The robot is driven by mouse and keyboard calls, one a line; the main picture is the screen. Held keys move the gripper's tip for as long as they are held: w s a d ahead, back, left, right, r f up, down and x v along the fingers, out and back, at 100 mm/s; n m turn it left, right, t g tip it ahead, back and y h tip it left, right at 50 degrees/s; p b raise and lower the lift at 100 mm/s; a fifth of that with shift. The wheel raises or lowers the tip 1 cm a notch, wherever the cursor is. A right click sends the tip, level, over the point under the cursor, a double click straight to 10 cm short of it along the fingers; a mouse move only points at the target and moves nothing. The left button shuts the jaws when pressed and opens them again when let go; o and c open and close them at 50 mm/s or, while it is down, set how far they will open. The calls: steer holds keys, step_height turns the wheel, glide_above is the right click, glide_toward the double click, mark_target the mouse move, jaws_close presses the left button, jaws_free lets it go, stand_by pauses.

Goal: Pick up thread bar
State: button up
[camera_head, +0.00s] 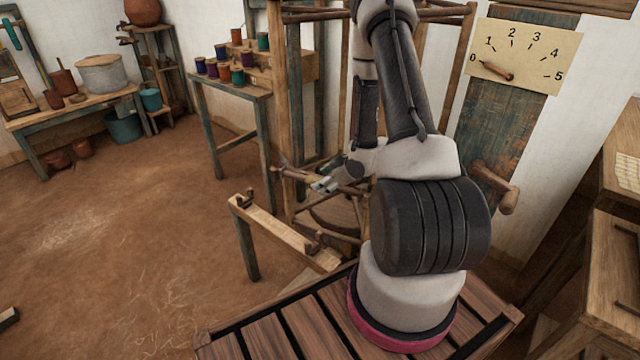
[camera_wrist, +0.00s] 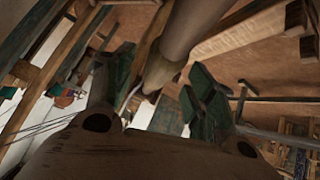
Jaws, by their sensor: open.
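My gripper (camera_head: 325,184) is in front of the loom frame, left of my arm's lower links, and small in the head view. In the wrist view its two green fingers stand apart, and my gripper (camera_wrist: 158,82) is open. A thick brown wooden bar (camera_wrist: 188,35), possibly the thread bar, runs between the fingers from the top of the picture. Its near end narrows close to the palm. I cannot tell whether a finger touches it. In the head view a thin wooden bar (camera_head: 291,172) shows just left of the gripper; its right part is hidden.
A low wooden rail (camera_head: 280,229) with two dark hooks stands below the gripper. A table (camera_head: 232,88) with coloured thread spools is behind left. A wall dial (camera_head: 525,57) hangs right, above a wooden roller (camera_head: 495,188). The earth floor at left is mostly clear.

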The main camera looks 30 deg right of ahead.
steer(key=shift+x, duration=0.85)
steer(key=c, duration=1.2)
jaws_close()
steer(key=shift+r, duration=0.15)
